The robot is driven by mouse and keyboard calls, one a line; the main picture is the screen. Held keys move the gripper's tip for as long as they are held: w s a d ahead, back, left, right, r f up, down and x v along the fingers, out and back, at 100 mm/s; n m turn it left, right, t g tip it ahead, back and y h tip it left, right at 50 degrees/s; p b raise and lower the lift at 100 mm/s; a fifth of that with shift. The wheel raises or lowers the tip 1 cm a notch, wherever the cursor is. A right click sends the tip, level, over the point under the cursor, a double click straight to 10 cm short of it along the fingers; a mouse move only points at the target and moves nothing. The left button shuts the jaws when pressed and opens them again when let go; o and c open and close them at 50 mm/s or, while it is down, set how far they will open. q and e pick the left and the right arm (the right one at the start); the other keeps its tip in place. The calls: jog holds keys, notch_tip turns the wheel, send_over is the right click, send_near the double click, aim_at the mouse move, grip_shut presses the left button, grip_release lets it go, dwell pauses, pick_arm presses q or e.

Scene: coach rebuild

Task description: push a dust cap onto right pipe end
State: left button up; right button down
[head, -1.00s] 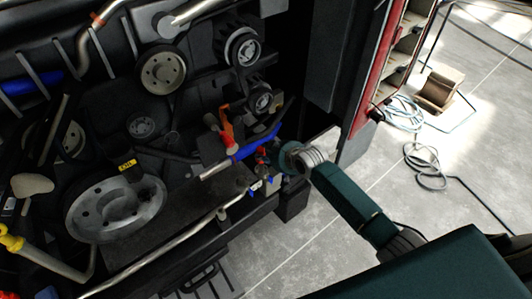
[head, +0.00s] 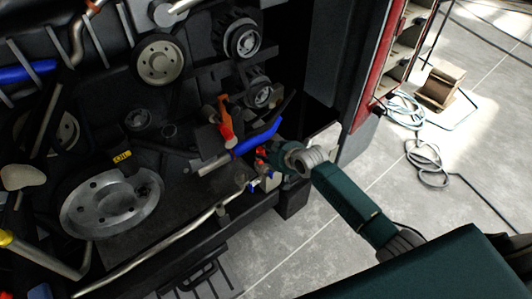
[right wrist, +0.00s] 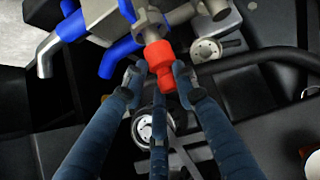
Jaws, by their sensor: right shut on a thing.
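A red dust cap (right wrist: 162,62) sits between the fingertips of my right gripper (right wrist: 152,80) in the right wrist view. The fingers are shut on its sides. The cap's far end meets a grey metal pipe end (right wrist: 150,32), roughly in line with it; I cannot tell how far it is on. In the head view my right gripper (head: 270,160) is small and partly lost among the fittings at the engine's lower right corner. A bit of red shows there, too small to tell apart. My left gripper is not in view.
Blue-sleeved pipes (right wrist: 122,55) lie close to the left of the cap. In the head view a blue hose (head: 258,138) and an orange-red fitting (head: 226,128) are just above the gripper. A long metal pipe (head: 165,245) runs below. Open floor (head: 400,215) lies right.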

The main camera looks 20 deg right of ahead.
jog(key=shift+f, duration=0.15)
dwell(0.4)
jog(key=shift+f, duration=0.15)
dwell(0.4)
jog(key=shift+f, duration=0.25)
dwell(0.4)
jog(key=shift+f+b, duration=0.4)
jog(key=shift+f, duration=0.25)
jog(key=shift+s+f+b, duration=0.1)
jog(key=shift+f+b, duration=0.25)
jog(key=shift+f, duration=0.2)
